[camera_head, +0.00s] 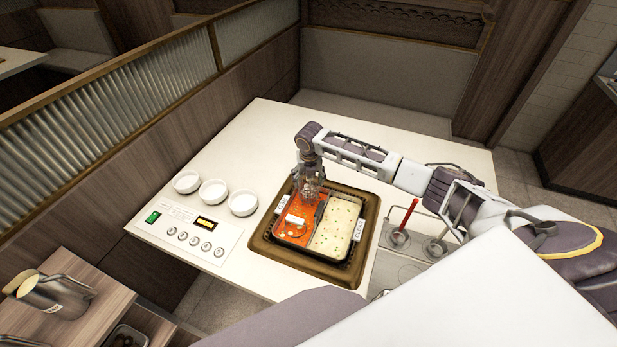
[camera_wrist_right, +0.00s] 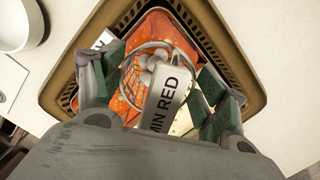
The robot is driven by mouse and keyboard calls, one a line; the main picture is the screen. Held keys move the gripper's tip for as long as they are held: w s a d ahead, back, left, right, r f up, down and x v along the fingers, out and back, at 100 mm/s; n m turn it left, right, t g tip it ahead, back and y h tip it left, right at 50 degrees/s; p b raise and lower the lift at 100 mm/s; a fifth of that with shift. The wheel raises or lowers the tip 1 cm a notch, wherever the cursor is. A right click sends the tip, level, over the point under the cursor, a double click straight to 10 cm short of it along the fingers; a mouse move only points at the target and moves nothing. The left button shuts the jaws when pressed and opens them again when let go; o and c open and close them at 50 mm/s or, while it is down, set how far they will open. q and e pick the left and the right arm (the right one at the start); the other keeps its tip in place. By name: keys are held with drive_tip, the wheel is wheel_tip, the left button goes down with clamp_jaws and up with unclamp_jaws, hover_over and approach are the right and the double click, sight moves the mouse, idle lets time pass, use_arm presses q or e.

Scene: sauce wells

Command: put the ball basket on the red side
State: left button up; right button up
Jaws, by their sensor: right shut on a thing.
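The divided pot holds red broth (camera_head: 283,236) on the left and pale broth (camera_head: 333,232) on the right. My right gripper (camera_head: 311,184) points down over the red side, near its far end. In the right wrist view, the wire ball basket (camera_wrist_right: 132,78) with pale balls lies between my fingers, over red broth. A white tag reading "MIN RED" (camera_wrist_right: 170,92) covers part of the basket. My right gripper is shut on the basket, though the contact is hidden. I cannot tell how deep the basket sits. My left gripper is out of view.
A brown frame (camera_head: 262,246) surrounds the pot. Several white bowls (camera_head: 213,191) and a control panel (camera_head: 190,237) stand left of it. A rack with a red-handled tool (camera_head: 408,216) is to the right. The far table area is clear.

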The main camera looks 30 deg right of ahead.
wheel_tip(320, 180, down, 11)
drive_tip(key=b, duration=0.5)
idle(1.4)
drive_tip(key=shift+f, duration=0.5)
idle(0.9)
drive_tip(key=o, duration=1.2)
drive_tip(key=shift+o, duration=0.3)
drive_tip(key=shift+r, duration=0.1)
drive_tip(key=shift+r, duration=0.1)
drive_tip(key=shift+r+p, duration=1.25)
drive_tip(key=shift+r, duration=0.1)
